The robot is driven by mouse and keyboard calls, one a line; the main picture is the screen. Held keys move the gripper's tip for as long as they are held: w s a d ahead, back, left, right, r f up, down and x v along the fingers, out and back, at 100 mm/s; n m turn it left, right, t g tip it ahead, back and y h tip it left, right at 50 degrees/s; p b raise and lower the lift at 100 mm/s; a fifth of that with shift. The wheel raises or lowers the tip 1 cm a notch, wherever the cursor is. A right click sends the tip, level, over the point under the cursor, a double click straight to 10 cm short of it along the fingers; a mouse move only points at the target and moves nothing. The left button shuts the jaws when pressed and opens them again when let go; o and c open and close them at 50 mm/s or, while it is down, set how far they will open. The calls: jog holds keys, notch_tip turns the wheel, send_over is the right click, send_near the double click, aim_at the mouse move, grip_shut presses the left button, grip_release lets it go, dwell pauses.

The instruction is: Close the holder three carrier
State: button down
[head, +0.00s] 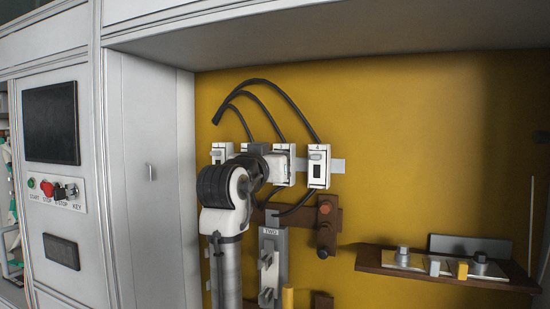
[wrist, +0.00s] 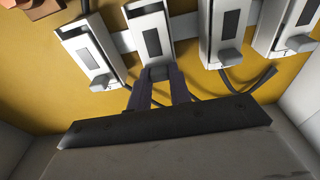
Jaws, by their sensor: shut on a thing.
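A row of white fuse holders is on a rail against the yellow back panel. The third holder from the left (head: 281,178) is partly hidden by my arm in the head view. In the wrist view, turned about upside down, it is the second from the left (wrist: 150,37), with a dark window in its carrier. My gripper (wrist: 157,80) is shut on the grey tab (wrist: 157,70) at the end of this carrier. In the head view my gripper (head: 264,160) is at the holder, its fingers hidden. I cannot tell how far the carrier is tilted out.
The fourth holder (head: 317,170) is close on the right, the first (head: 219,152) to the left. Black cables (head: 275,90) arch above the row. A brown bracket (head: 327,228) and a grey part marked TWO (head: 270,245) are below. A brown shelf (head: 440,270) is at lower right.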

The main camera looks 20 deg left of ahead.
jog(key=c, duration=1.3)
grip_release()
jog(key=shift+s+a+f+b, duration=0.1)
jog(key=shift+s+f+b, duration=0.15)
jog(key=shift+s+b, duration=1.4)
jog(key=shift+s+a+f+b, duration=0.1)
jog(key=shift+s+f+b, duration=0.2)
jog(key=shift+s, duration=2.6)
jog(key=shift+s+f+b, duration=0.2)
jog(key=shift+s+b, duration=0.85)
jog(key=shift+s, duration=1.25)
